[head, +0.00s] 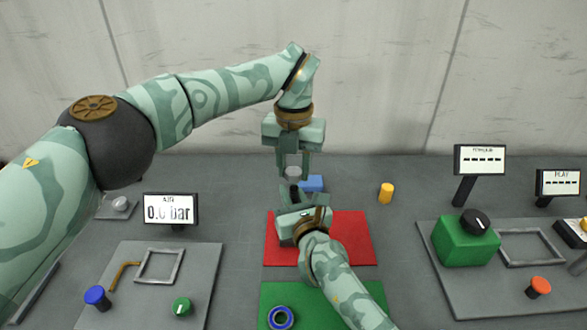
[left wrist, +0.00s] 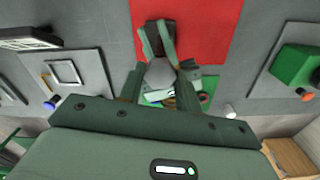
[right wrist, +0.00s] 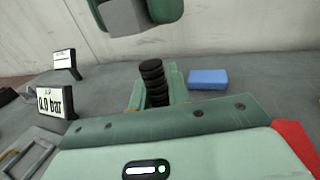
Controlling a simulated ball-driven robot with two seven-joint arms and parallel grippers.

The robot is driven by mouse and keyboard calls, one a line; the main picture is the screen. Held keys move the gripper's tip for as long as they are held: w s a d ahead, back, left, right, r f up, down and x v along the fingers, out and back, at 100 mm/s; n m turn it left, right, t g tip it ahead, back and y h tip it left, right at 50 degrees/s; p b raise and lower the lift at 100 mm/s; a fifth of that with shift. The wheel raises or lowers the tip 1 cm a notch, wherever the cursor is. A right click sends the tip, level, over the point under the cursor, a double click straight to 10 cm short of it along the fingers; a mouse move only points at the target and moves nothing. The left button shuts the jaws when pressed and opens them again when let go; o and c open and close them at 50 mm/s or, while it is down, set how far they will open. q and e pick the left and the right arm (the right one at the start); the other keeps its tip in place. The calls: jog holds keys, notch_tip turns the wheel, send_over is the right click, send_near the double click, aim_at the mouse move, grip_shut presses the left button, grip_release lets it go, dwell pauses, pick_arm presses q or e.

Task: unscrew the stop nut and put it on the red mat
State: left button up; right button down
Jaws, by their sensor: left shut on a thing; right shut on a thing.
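My left gripper (head: 293,174) points down and is shut on a grey nut (head: 292,171), which I take to be the stop nut. The nut also shows between the fingers in the left wrist view (left wrist: 160,75). My right gripper (head: 296,195) is shut around a black ribbed screw (right wrist: 155,82), which stands upright. In the right wrist view a gap shows between the screw's top and the nut (right wrist: 125,15) above it, so they look apart. The red mat (head: 350,235) lies on the near side of the screw, partly hidden by my right gripper and arm.
A blue block (head: 313,183) sits close beside the screw. A yellow cylinder (head: 386,193) stands to the right. A green mat (head: 365,290) with a blue ring (head: 281,318) lies nearest. Panels with knobs and displays flank both sides. The red mat's visible surface is bare.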

aim_at(294, 171)
pick_arm(q)
jog(key=shift+r, duration=2.05)
pick_arm(e)
jog(key=c, duration=1.3)
grip_release()
jog(key=shift+o, duration=0.2)
jog(key=shift+s, duration=0.1)
